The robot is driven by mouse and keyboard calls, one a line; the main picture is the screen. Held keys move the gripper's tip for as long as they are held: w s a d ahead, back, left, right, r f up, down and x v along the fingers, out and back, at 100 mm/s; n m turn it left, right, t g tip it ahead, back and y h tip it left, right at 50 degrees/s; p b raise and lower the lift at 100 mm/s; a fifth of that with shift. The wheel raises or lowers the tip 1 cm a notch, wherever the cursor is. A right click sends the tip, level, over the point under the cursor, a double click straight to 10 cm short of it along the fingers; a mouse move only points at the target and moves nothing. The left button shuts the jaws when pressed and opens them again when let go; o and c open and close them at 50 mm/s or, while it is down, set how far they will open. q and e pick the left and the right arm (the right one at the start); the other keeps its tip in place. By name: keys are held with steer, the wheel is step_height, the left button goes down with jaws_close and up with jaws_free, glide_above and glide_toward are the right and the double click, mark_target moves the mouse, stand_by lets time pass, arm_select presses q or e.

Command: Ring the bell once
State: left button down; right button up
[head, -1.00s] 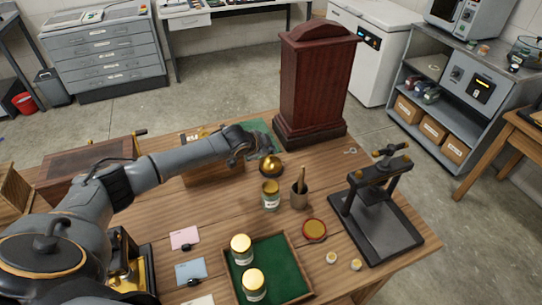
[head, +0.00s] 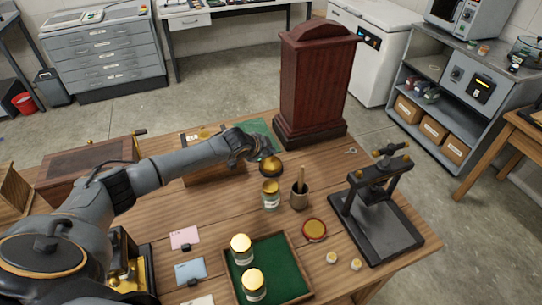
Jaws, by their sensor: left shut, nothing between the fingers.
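The bell (head: 271,167) is a small golden dome on a dark base. It stands on the wooden table in front of the dark red wooden clock-like case. My left gripper (head: 262,152) reaches in from the left and is shut, with nothing held. Its fingertips are at the top of the bell; I cannot tell whether they touch it. The gripper hides part of the bell's upper side. My right gripper is not in view.
Near the bell stand a gold-lidded jar (head: 271,194) and a mortar with pestle (head: 299,196). A green-lined tray (head: 291,284) holds two jars. A black press (head: 376,200) is at right. The tall red case (head: 313,80) stands behind. A wooden box lies under my left arm.

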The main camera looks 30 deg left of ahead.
arm_select(q)
steer(key=shift+f, duration=0.45)
stand_by(0.6)
steer(key=shift+r+p, duration=0.8)
steer(key=shift+r, duration=0.15)
step_height(320, 180, up, 5)
steer(key=p, duration=0.4)
steer(key=shift+p, duration=0.4)
